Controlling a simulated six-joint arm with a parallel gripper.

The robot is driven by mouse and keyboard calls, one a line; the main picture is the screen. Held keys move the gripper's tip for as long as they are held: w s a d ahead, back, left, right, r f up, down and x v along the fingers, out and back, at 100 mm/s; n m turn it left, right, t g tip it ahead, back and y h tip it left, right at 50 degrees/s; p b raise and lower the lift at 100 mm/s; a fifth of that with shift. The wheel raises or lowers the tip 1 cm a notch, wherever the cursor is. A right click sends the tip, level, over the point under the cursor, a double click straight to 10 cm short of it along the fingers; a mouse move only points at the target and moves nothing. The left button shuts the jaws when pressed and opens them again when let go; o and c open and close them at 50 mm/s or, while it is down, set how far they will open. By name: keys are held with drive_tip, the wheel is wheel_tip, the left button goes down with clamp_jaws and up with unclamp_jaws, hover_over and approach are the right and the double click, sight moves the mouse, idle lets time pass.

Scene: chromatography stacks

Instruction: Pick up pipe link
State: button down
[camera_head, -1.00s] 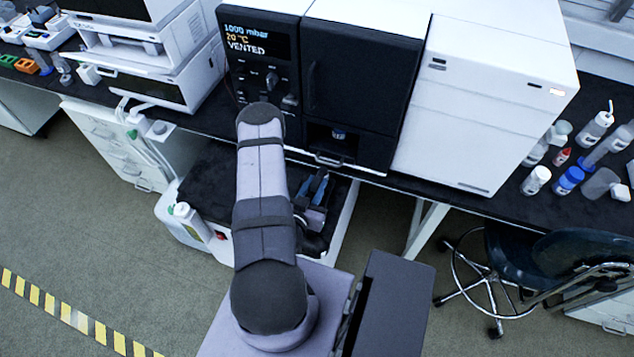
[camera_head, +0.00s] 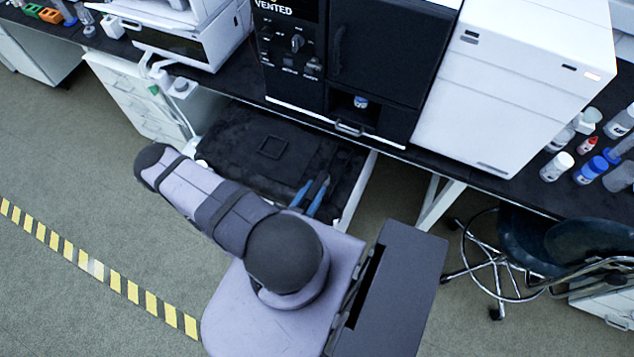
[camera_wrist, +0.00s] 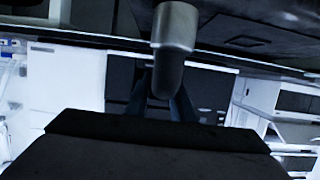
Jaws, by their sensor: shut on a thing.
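In the wrist view, my gripper (camera_wrist: 162,98) shows as two dark bluish fingers rising from a wide dark body along the lower edge. They are shut on the pipe link (camera_wrist: 174,28), a grey metallic cylinder with a darker, rounded lower end.
The black vented instrument (camera_head: 386,60) and white unit (camera_head: 515,70) stand on the bench. Bottles and a chair (camera_head: 540,235) are right. Floor at left is clear.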

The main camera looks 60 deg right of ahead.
sight(305, 207)
drive_tip(key=shift+a+r, duration=0.1)
drive_tip(key=shift+a, duration=2.3)
